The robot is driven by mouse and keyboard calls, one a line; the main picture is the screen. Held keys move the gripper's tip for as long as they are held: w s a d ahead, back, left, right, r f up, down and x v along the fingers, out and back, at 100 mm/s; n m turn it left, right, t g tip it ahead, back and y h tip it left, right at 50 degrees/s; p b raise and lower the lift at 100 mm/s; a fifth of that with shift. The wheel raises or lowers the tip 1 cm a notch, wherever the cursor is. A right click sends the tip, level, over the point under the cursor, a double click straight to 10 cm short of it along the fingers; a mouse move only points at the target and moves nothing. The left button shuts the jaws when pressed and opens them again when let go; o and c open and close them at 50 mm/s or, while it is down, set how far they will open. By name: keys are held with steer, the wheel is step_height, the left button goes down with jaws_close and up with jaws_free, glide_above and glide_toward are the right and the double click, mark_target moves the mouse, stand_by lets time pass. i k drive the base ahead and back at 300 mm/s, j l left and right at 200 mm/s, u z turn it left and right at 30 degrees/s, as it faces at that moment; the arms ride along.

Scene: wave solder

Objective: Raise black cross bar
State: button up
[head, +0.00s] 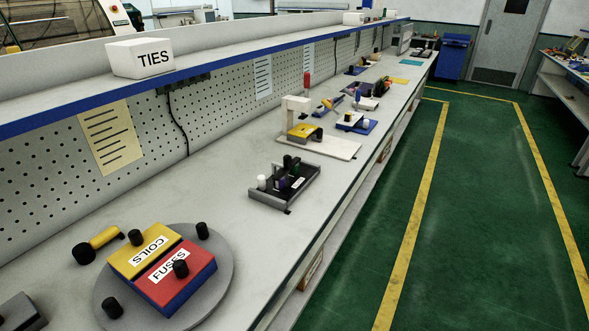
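I cannot pick out the black cross bar for certain. A small dark tray-like fixture (284,199) sits on the bench near the middle of the head view. It carries a white peg (261,182), dark green and black upright parts (291,163) and a bluish-purple part (283,183). The parts overlap, and any dark bar among them is too small to tell. Farther back, a cream stand (297,107) on a pale base holds a yellow block (304,131) with dark parts beside it. My gripper is not in view.
The grey round turntable (222,285) in front carries a yellow COILS box (143,252), a red FUSES box (178,274) and black knobs. A yellow-handled tool (104,238) lies left. A white TIES box (140,58) stands on the shelf. The green aisle floor (470,220) is clear.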

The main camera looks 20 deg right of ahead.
mark_target(288, 164)
steer(key=i+l+z, duration=0.1)
steer(key=i+l, duration=0.25)
steer(key=i, duration=0.15)
steer(key=i+l+z, duration=0.15)
steer(key=i+l, duration=0.15)
steer(key=i, duration=0.2)
